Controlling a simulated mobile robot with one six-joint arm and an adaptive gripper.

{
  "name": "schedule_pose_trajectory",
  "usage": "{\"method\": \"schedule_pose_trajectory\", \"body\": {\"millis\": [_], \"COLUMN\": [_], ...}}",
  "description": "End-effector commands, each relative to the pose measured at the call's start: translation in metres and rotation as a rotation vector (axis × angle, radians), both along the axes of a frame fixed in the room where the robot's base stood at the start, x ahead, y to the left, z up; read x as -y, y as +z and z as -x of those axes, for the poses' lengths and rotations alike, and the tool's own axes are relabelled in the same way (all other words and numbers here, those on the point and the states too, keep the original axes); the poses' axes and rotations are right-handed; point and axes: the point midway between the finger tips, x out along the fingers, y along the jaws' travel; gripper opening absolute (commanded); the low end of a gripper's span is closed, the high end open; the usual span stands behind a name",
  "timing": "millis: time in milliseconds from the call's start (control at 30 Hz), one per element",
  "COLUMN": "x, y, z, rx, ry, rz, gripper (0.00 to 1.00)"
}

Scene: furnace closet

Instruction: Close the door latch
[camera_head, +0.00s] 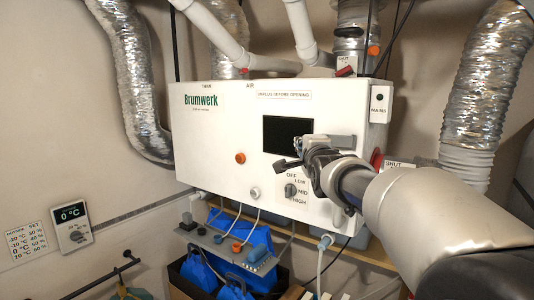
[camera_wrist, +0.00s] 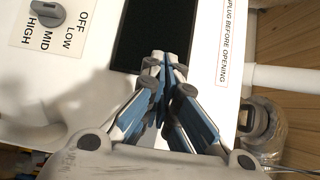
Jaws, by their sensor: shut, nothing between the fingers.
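The white Brumwerk unit (camera_head: 215,135) hangs on the wall, its front facing me; it also shows in the wrist view (camera_wrist: 90,60). I cannot clearly make out a door latch on it; my arm hides part of its right side. My gripper (camera_head: 290,155) is in front of the unit, by the lower edge of the dark screen (camera_head: 288,131) and above the dial. In the wrist view my gripper's blue-padded fingers (camera_wrist: 162,60) come together at their tips over the dark screen (camera_wrist: 152,32), with nothing between them. I cannot tell whether they touch the front.
The OFF/LOW/MID/HIGH dial (camera_head: 291,190) sits below my gripper. An orange knob (camera_head: 240,158) and a pale knob (camera_head: 254,193) are on the front. A MAIN box (camera_head: 379,104) and silver ducts (camera_head: 488,75) stand right.

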Motion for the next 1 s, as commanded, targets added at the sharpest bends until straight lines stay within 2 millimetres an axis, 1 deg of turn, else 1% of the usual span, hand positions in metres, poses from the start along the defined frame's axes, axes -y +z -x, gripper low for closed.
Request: {"method": "schedule_pose_trajectory", "body": {"millis": [100, 267, 300, 367, 433, 500, 600, 767, 867, 967, 1000], "x": [-0.012, -0.027, -0.035, -0.043, -0.053, -0.066, -0.079, -0.091, -0.09, -0.083, -0.079], "y": [-0.001, -0.001, 0.002, 0.003, 0.002, 0.003, 0.002, 0.0, -0.013, -0.047, -0.068], "z": [0.005, 0.011, 0.014, 0.017, 0.021, 0.027, 0.032, 0.038, 0.048, 0.075, 0.091], "rx": [0.002, 0.0, -0.001, -0.001, -0.003, -0.001, -0.001, -0.002, -0.02, -0.073, -0.106], "ry": [0.003, 0.003, 0.006, 0.006, 0.004, 0.007, 0.005, 0.003, 0.019, 0.072, 0.105], "rz": [-0.002, -0.002, -0.003, -0.003, -0.002, -0.001, -0.002, 0.002, 0.048, 0.178, 0.254], "gripper": [0.0, 0.0, 0.0, 0.0, 0.0, 0.0, 0.0, 0.0, 0.0, 0.0, 0.0]}}
